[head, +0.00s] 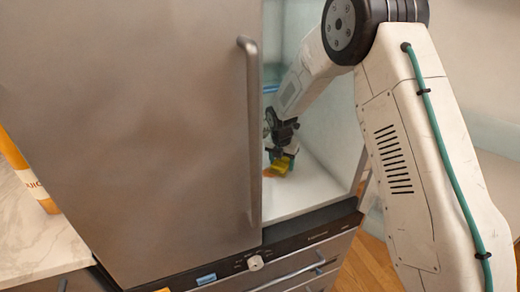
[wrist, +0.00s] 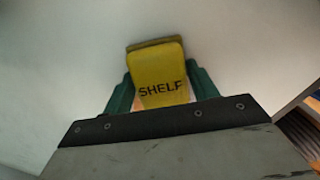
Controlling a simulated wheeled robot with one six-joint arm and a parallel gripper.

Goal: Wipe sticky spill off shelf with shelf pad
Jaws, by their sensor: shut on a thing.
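My gripper (head: 280,155) reaches into the open right side of the steel cabinet and is shut on the yellow shelf pad (head: 284,163). In the wrist view the pad (wrist: 160,75), marked "SHELF", sits between the two green fingers of my gripper (wrist: 160,88). An orange-brown spill (head: 269,173) shows on the white shelf (head: 310,188), just left of and below the pad. The pad is low over the shelf; I cannot tell whether it touches. Part of the spill may be hidden behind the pad and the door edge.
A large steel door (head: 140,110) with a vertical handle (head: 251,130) covers the left of the cabinet. The right inner wall is close to my arm. A control panel with a knob (head: 255,262) runs below. A juice carton (head: 28,175) stands on the left counter (head: 35,235).

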